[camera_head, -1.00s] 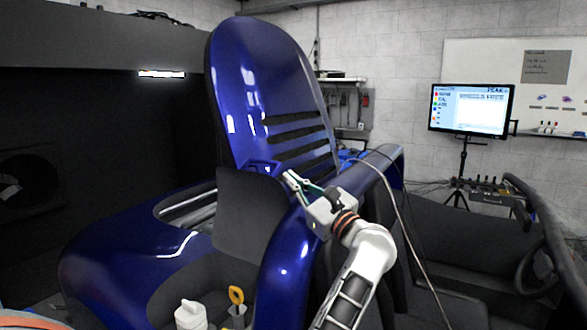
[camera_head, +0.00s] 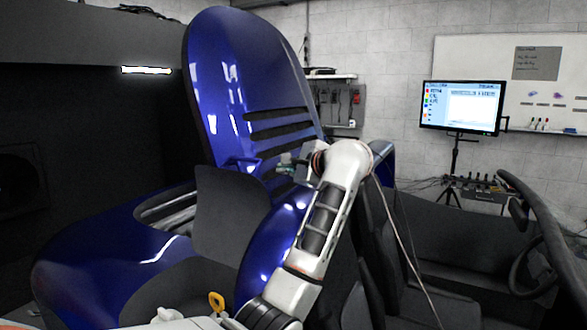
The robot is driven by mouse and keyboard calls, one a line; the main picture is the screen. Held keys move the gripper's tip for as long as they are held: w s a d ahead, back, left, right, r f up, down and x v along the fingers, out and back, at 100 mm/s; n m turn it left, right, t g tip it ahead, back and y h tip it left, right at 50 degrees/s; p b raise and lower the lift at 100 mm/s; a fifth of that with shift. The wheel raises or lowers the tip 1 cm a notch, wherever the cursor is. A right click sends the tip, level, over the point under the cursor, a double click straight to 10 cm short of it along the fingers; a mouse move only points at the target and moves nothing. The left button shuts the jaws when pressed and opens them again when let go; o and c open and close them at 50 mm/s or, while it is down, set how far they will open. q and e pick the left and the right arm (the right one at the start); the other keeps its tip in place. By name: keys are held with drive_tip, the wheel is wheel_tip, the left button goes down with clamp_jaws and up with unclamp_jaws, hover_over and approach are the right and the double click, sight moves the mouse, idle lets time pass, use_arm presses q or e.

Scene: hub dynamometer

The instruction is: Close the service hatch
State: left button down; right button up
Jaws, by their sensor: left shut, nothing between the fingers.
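The service hatch (camera_head: 240,75) is a tall, glossy blue panel with dark slots. It stands raised, tilted a little back, above the opening (camera_head: 165,208) in the blue car body (camera_head: 85,262). My left arm reaches up from the bottom middle. My left gripper (camera_head: 282,165) is at the lower right part of the hatch, in front of it or beside its edge. The gripper is small and partly hidden by its own wrist, and it looks shut and empty. I cannot tell whether it touches the hatch. My right gripper is not in view.
A dark panel (camera_head: 228,212) stands below the hatch. A yellow-ringed handle (camera_head: 216,302) is at the bottom. A cable (camera_head: 405,235) hangs right of my arm. The seats and steering wheel (camera_head: 540,262) are at the right, with a monitor (camera_head: 461,107) behind.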

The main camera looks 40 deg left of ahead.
use_arm(q)
drive_tip(key=s+a, duration=0.1)
drive_tip(key=s+a+r+p, duration=0.1)
drive_tip(key=shift+s+a+r, duration=0.15)
drive_tip(key=shift+s+a, duration=0.05)
drive_tip(key=shift+a, duration=0.2)
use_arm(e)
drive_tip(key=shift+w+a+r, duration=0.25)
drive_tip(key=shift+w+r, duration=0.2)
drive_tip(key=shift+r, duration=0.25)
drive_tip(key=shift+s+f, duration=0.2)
